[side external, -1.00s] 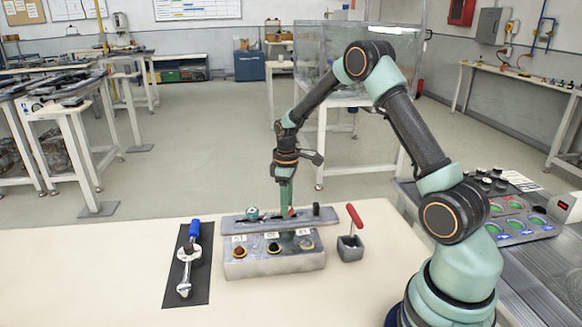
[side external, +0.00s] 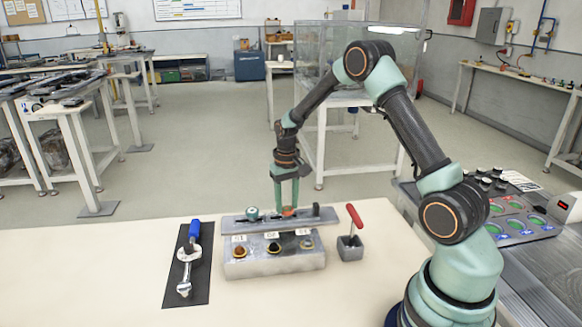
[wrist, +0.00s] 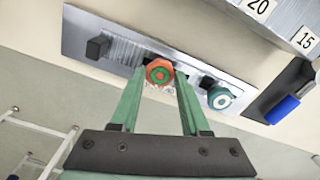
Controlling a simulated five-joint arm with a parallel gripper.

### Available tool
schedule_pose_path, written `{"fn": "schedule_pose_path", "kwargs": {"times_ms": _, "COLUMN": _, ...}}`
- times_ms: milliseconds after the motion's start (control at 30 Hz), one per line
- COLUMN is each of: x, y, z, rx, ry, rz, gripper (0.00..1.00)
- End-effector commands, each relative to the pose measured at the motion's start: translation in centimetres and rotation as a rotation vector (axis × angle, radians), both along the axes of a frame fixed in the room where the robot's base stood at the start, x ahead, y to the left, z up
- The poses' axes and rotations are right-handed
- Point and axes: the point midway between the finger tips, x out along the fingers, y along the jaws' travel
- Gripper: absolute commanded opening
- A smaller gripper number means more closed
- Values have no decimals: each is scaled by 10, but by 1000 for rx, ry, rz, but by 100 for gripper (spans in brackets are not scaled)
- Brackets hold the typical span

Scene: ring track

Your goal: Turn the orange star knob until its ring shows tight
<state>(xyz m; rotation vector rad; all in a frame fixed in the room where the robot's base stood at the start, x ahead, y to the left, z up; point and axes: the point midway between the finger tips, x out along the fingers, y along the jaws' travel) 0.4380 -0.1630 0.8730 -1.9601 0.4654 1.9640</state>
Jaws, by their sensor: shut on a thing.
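The orange star knob (wrist: 159,72) sits on a grey metal panel (wrist: 75,36), between a black knob and a teal knob. In the side view the knob (side external: 288,212) is small and partly hidden by the fingers. My gripper (wrist: 160,76) points down at the panel with one green finger on each side of the knob, shut on it. The gripper also shows in the side view (side external: 287,207).
A teal knob (wrist: 219,97) and a black knob (wrist: 97,46) flank closely. A grey box (side external: 276,264) with numbered sockets stands in front of the panel. A red-handled tool in a block (side external: 351,248) is right; a wrench (side external: 187,268) lies left on a black mat (side external: 200,290).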

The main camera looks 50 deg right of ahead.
Motion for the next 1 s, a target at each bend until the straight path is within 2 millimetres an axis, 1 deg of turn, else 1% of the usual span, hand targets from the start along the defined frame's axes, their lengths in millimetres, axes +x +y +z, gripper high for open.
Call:
{"fn": "schedule_pose_path", "kwargs": {"times_ms": 33, "x": 2, "y": 0, "z": 3, "rx": -2, "ry": -6, "rz": -19, "gripper": 0}}
{"fn": "schedule_pose_path", "kwargs": {"times_ms": 300, "x": 2, "y": -1, "z": 3, "rx": -2, "ry": -7, "rz": -87, "gripper": 0}}
{"fn": "schedule_pose_path", "kwargs": {"times_ms": 767, "x": 3, "y": -1, "z": 4, "rx": -3, "ry": -8, "rz": -96, "gripper": 0}}
{"fn": "schedule_pose_path", "kwargs": {"times_ms": 800, "x": 3, "y": -1, "z": 4, "rx": -3, "ry": -8, "rz": -96, "gripper": 61}}
{"fn": "schedule_pose_path", "kwargs": {"times_ms": 833, "x": 3, "y": -1, "z": 4, "rx": -3, "ry": -8, "rz": -96, "gripper": 72}}
{"fn": "schedule_pose_path", "kwargs": {"times_ms": 867, "x": 2, "y": -1, "z": 3, "rx": -3, "ry": -8, "rz": -96, "gripper": 76}}
{"fn": "schedule_pose_path", "kwargs": {"times_ms": 1000, "x": 1, "y": -1, "z": 2, "rx": -2, "ry": -5, "rz": -95, "gripper": 76}}
